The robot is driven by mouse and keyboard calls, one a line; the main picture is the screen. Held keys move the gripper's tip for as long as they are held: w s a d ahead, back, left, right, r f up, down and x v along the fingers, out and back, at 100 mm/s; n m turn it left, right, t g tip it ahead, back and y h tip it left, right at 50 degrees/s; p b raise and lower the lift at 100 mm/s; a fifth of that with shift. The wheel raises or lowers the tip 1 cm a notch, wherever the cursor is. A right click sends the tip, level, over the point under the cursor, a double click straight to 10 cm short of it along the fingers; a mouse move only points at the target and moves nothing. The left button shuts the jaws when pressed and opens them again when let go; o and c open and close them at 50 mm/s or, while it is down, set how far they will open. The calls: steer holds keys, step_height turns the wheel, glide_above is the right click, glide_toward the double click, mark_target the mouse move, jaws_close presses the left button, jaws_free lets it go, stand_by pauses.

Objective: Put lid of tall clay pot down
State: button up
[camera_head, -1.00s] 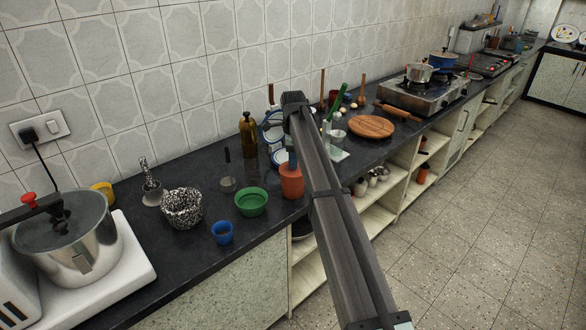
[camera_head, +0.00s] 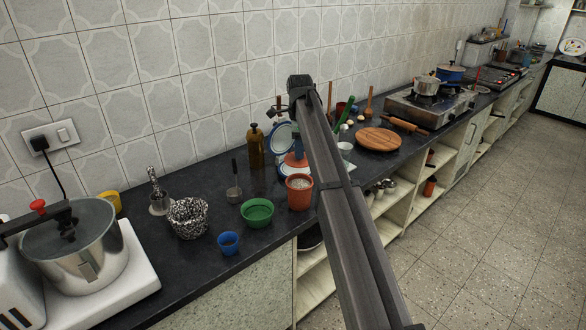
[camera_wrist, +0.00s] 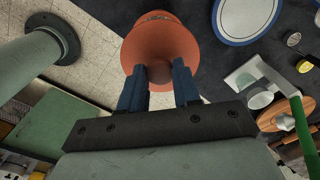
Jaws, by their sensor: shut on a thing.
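The tall clay pot (camera_head: 299,194) stands uncovered at the counter's front edge, with pale contents showing inside its rim. Its orange clay lid (camera_head: 292,166) is just behind it, apart from the pot's mouth. My gripper (camera_head: 297,154) is over the lid, partly hidden by my arm. In the wrist view, the blue fingers of my gripper (camera_wrist: 160,75) are shut on the knob of the lid (camera_wrist: 160,42). I cannot tell whether the lid touches the counter or a plate below it.
Blue-rimmed white plates (camera_head: 282,138) are close behind the lid. A green bowl (camera_head: 257,212), a blue cup (camera_head: 228,243) and a speckled bowl (camera_head: 188,218) stand to the left. A brown bottle (camera_head: 255,147) is at the back. A round wooden board (camera_head: 378,139) lies to the right.

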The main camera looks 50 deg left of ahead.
steer(key=s+a+f+m, duration=0.1)
steer(key=a+f, duration=0.3)
steer(key=a, duration=0.3)
steer(key=s+a+f, duration=0.2)
steer(key=a+f, duration=0.3)
steer(key=a, duration=0.1)
steer(key=shift+w+a+f, duration=0.1)
steer(key=shift+f, duration=2.35)
steer(key=shift+w+f, duration=0.1)
steer(key=shift+f, duration=2.35)
steer(key=shift+f, duration=0.1)
steer(key=o, duration=1)
steer(key=shift+o, duration=0.2)
step_height(320, 180, up, 12)
steer(key=shift+w, duration=0.1)
